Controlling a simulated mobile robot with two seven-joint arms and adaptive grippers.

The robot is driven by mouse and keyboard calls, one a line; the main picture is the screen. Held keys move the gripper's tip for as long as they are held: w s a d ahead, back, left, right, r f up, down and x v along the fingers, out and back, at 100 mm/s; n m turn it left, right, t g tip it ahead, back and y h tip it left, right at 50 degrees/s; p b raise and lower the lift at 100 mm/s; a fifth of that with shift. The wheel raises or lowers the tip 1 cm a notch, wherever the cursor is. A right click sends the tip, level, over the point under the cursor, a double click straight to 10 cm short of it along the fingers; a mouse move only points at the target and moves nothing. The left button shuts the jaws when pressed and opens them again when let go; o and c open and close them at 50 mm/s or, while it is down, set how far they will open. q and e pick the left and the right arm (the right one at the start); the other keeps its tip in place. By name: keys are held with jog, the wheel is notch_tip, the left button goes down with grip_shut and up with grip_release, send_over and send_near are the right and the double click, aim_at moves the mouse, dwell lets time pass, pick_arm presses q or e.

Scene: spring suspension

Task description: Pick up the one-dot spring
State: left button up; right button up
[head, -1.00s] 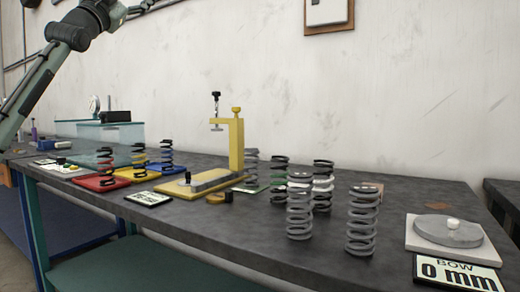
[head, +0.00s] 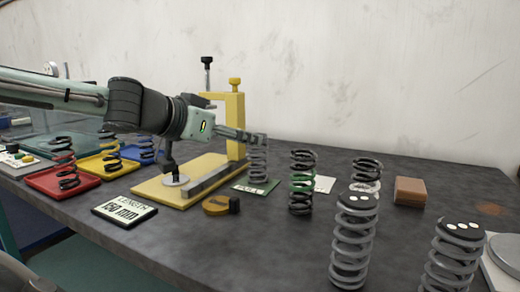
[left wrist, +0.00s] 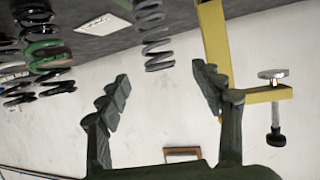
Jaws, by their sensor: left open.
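A plain grey spring (head: 257,165) stands upright on a green card (head: 256,187) beside the yellow press; I cannot make out a dot on it. My left gripper (head: 254,138) is at its upper part in the head view and hides its top. In the left wrist view, the open fingers (left wrist: 160,76) point toward the grey spring (left wrist: 153,36), which appears between and beyond the tips, with no grip on it. Two grey springs stand in front: one (head: 354,243) seems to carry two white dots on top, the other (head: 456,262) several. My right gripper is not in view.
The yellow press (head: 236,125) stands just behind the arm. A green-banded spring (head: 301,184) and a white-banded spring (head: 366,174) stand to the right, near a brown block (head: 409,191). Red (head: 45,182), yellow and blue trays with springs lie left.

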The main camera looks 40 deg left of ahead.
aim_at(258, 159)
pick_arm(q)
jog(key=x, duration=0.3)
jog(key=f+b+x, duration=0.1)
jog(key=x, duration=0.2)
jog(key=shift+w+d+f, duration=0.1)
jog(key=shift+d, duration=0.05)
jog(key=shift+w+f, duration=0.15)
jog(key=shift+w, duration=0.35)
jog(key=c, duration=1.4)
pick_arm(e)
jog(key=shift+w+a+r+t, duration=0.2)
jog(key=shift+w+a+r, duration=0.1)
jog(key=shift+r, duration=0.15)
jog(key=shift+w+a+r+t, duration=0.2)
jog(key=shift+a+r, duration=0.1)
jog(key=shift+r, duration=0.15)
pick_arm(q)
jog(key=shift+c, duration=0.4)
